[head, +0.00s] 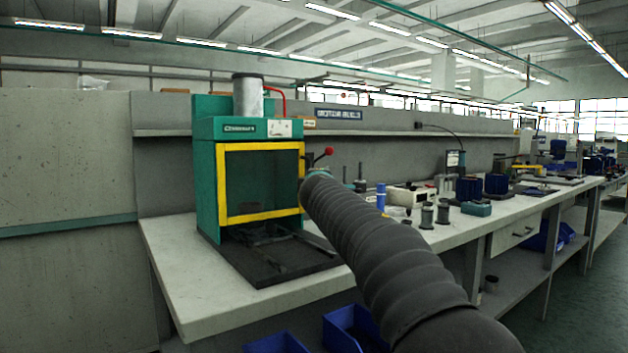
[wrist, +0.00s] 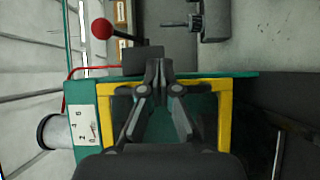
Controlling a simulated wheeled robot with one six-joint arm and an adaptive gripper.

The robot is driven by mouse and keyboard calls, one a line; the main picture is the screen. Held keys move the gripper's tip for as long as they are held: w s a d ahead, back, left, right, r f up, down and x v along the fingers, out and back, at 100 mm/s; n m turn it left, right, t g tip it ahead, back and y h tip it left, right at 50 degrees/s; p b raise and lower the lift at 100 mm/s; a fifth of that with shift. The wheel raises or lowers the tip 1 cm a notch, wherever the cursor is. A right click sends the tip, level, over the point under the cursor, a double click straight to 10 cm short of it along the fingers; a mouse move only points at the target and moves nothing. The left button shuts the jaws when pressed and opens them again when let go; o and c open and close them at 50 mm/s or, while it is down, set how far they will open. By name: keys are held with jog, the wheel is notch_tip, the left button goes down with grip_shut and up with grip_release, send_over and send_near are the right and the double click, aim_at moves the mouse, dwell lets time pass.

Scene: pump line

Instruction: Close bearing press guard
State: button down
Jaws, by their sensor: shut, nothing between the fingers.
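The bearing press (head: 207,165) is a green housing on the bench at the left of the head view. Its guard (head: 222,190) is a yellow frame around a dark panel, standing across the front opening; its frame also shows in the wrist view (wrist: 225,115). A lever with a red ball (head: 328,151) sticks out at the press's right; the ball shows at the upper left of the wrist view (wrist: 101,28). My gripper (wrist: 160,66) is shut and empty, in front of the guard in the wrist view. In the head view my arm hides it. I cannot tell whether it touches the frame.
A dark base plate (head: 262,268) lies under the press. The bench (head: 185,270) runs right, with a blue can (head: 381,196), dark spools (head: 427,215) and a white box (head: 410,197). Blue bins (head: 350,330) sit below the front edge. The floor at the right is clear.

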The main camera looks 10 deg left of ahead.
jog(key=shift+s, duration=0.1)
jog(key=s+d+f+m+g+h, duration=0.1)
jog(key=s+d+m+h, duration=0.15)
jog(key=s+d, duration=0.6)
jog(key=s+d+f+m+g+h, duration=0.1)
jog(key=s+d+m, duration=0.3)
jog(key=d, duration=0.8)
jog(key=s+d+f+m+g+p, duration=0.1)
jog(key=s+d+f+m+g, duration=0.35)
jog(key=s, duration=0.75)
jog(key=s+d+f+m+g+p, duration=0.1)
jog(key=s+f+m, duration=0.3)
jog(key=s+f, duration=0.7)
jog(key=s+d+f+m+g+y+p, duration=0.1)
jog(key=s+f+m+g, duration=0.3)
jog(key=s+f, duration=0.8)
jog(key=s, duration=0.5)
jog(key=shift+s+d+m+p, duration=0.15)
jog(key=shift+d+m+p, duration=0.05)
jog(key=shift+m+p, duration=0.1)
jog(key=shift+r+g, duration=0.1)
jog(key=shift+g, duration=0.15)
